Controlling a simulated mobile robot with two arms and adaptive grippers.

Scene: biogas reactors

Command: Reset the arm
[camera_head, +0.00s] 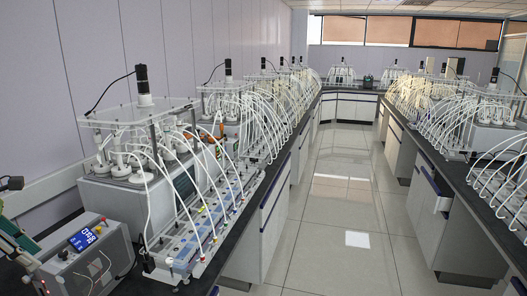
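I make out neither of my grippers nor my arms with certainty in the head view. No gripper fingers show over the benches or the aisle, and I see nothing held.
A grey control box (88,262) with a blue display stands at the front left. Behind it, reactor units (128,165) with white tubes line the left black bench (262,190). More tubed units (490,130) line the right bench. The tiled aisle (335,215) between is clear.

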